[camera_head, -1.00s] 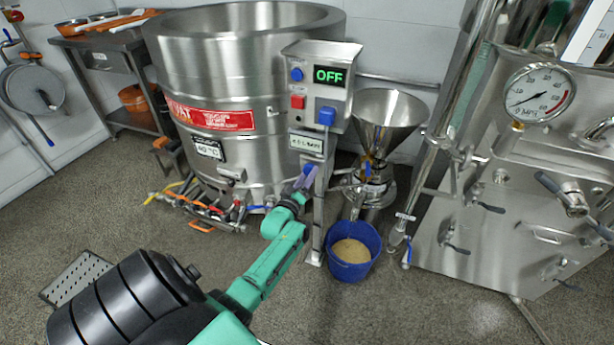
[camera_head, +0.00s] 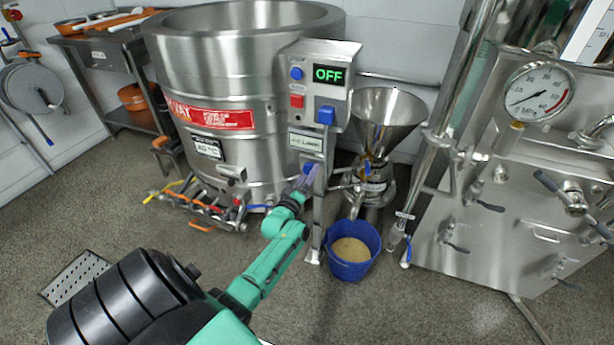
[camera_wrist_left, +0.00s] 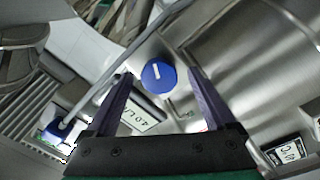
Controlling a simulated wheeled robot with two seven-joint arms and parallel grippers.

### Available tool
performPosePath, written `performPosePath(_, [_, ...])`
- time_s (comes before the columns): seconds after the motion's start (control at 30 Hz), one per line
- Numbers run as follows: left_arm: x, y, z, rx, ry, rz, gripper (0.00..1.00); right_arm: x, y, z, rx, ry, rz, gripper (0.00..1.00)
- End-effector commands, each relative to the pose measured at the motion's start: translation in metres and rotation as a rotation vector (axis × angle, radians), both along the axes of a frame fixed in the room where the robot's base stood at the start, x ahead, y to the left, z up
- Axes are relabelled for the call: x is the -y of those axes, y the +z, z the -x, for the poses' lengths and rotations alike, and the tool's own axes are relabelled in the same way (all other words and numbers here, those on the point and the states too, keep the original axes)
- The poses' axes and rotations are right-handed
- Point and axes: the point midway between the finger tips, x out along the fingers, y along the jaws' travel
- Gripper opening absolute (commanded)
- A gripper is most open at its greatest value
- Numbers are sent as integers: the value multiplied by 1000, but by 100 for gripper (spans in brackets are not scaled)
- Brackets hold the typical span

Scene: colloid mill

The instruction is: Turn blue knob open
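The round blue knob (camera_wrist_left: 158,76) with a white line on its face shows in the left wrist view, in front of the steel surface. My left gripper (camera_wrist_left: 160,74) has its two purple fingers spread, one on each side of the knob in that view, with gaps between. I cannot tell how far the tips are from it in depth. In the head view the left gripper (camera_head: 313,180) is at the knob (camera_head: 308,168), below the control box, and partly covers it. My right gripper is not in view.
The control box (camera_head: 345,75) reads OFF and carries a blue switch (camera_head: 326,115) above the knob. A steel funnel (camera_head: 388,112) and a blue bucket (camera_head: 372,235) stand to the right. The big steel vat (camera_head: 245,75) is behind. Hoses and valves lie low at the left.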

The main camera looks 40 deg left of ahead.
Motion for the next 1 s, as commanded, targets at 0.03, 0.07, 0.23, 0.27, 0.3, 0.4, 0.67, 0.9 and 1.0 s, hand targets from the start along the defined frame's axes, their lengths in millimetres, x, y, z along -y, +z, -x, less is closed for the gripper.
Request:
performPosePath(0.03, [0,1,0,1,0,-1,89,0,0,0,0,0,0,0])
performPosePath(0.07, [0,1,0,1,0,-1,89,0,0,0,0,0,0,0])
performPosePath(0.23, [1,1,3,1,0,-2,89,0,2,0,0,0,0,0])
performPosePath(0.27, [2,1,6,-1,0,-2,89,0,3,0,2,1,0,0])
performPosePath(0.3, [3,1,11,-1,0,-2,89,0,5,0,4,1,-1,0])
performPosePath(0.4, [9,1,31,-3,1,-1,89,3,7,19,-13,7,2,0])
performPosePath(0.67, [33,-4,104,-4,0,0,89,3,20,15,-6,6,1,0])
performPosePath(0.9, [44,-6,138,0,0,-1,89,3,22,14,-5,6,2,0])
performPosePath(1.0, [44,-6,139,2,0,-2,89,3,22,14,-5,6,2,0])
